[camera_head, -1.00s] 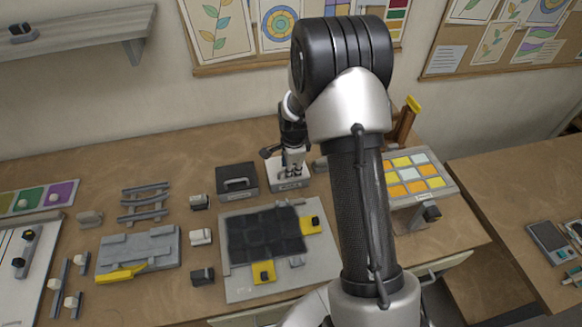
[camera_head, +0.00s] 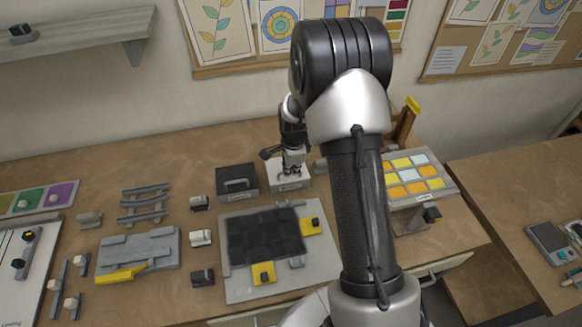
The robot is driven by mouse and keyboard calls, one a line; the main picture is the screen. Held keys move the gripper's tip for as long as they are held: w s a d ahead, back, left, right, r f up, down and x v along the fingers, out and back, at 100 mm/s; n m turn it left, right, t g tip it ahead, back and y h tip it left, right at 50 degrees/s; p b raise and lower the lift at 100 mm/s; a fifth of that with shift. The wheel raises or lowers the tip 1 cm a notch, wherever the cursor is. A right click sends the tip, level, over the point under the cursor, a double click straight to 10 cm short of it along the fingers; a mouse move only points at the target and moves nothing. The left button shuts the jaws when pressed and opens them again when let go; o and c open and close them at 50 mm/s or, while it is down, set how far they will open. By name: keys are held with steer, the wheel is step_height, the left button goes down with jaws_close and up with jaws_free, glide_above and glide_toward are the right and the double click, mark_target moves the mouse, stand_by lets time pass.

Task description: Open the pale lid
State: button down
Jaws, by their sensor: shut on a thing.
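The pale box with its pale lid (camera_head: 279,181) stands near the back of the bench, just right of a dark box. My gripper (camera_head: 291,173) points down over the pale lid and is shut on what seems to be the lid's handle. The fingers and my arm hide much of the lid and handle. The lid looks seated on its box; I cannot make out a gap.
A dark box with a handle (camera_head: 237,182) stands close on the left. A grey board with dark tiles (camera_head: 232,283) lies in front. A rack of orange and yellow tiles (camera_head: 417,204) stands right, past my arm. Several small blocks lie to the left.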

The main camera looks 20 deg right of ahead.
steer(key=shift+r, duration=0.1)
stand_by(0.3)
steer(key=shift+w+r, duration=0.35)
steer(key=shift+r, duration=0.15)
steer(key=w+d+r+p, duration=0.1)
steer(key=w+r, duration=0.3)
steer(key=w, duration=0.1)
steer(key=shift+w+d, duration=0.15)
steer(key=shift+w, duration=0.25)
steer(key=c, duration=2)
jaws_free()
steer(key=shift+s, duration=0.3)
steer(key=shift+o, duration=1.4)
steer(key=shift+w+f, duration=0.15)
steer(key=shift+w, duration=0.25)
steer(key=shift+p, duration=0.3)
